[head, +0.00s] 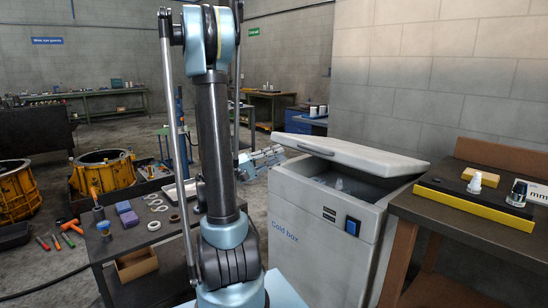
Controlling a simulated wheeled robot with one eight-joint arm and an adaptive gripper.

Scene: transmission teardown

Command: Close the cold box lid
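The cold box (320,233) is a grey-white cabinet with a blue switch and "Cold box" lettering, standing right of centre. Its lid (352,151) is partly open, tilted with its left end raised and its right end low near the box rim. A gap below the lid shows the inside, with a small pale item (339,184). My gripper (273,153) is partly hidden behind my arm, just left of the lid's raised end. I cannot tell whether it touches the lid or whether its fingers are open.
A dark bench (468,228) stands close on the box's right, with a black and yellow block and small parts on top. A low table (133,236) with rings, blocks and a tray stands at left. Yellow housings (103,171) stand behind it. A wall rises behind the box.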

